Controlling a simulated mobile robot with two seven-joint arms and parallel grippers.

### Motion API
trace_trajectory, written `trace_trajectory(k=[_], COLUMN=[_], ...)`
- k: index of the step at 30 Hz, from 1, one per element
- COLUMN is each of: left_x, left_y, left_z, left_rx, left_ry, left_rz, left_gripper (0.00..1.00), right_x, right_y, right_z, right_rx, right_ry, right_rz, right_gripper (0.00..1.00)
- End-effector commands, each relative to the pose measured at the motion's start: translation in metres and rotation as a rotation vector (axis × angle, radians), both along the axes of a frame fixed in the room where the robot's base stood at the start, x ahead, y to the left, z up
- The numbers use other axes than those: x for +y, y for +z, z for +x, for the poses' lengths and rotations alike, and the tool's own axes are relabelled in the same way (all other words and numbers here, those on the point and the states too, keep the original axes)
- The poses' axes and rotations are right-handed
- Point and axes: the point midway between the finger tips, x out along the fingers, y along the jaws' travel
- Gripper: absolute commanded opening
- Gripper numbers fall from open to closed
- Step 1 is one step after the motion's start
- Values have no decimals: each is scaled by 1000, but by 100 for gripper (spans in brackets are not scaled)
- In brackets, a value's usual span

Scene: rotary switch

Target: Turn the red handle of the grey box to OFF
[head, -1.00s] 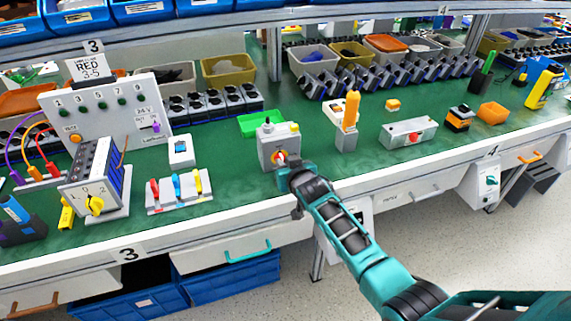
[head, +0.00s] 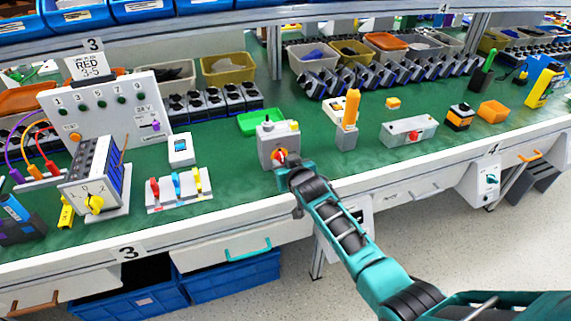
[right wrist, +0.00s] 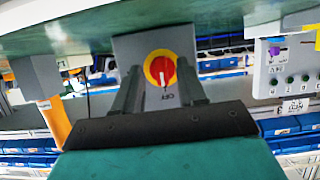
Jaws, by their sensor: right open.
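The grey box (head: 268,141) stands near the bench's front edge in the head view, with a small yellow part on top. Its red handle (right wrist: 161,71) sits on a round yellow plate on the front face; it also shows in the head view (head: 280,156), partly covered by my gripper. My right gripper (right wrist: 159,82) is open, with one finger on each side of the handle. Contact cannot be told. My left gripper is not in view.
The green bench top (head: 232,180) is clear just left of the box. A white base with coloured levers (head: 178,192) stands further left. An orange-handled device (head: 348,118) and a grey box with a red button (head: 409,132) stand right. A green tray (head: 258,121) lies behind.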

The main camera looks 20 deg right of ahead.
Motion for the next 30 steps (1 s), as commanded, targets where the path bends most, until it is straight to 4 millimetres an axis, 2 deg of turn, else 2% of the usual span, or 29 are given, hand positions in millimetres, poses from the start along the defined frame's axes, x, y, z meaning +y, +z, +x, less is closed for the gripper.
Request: trace_trajectory(k=[6,11,30], left_x=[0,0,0], left_y=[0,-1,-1], left_z=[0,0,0], left_rx=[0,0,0], left_ry=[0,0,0], left_rz=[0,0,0], left_gripper=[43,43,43], right_x=[0,0,-2], right_y=[1,5,41], right_z=[-1,-11,-98], right_rx=[-2,-4,0], right_ry=[1,1,1], right_rz=[1,1,1], right_gripper=[40,40,40])
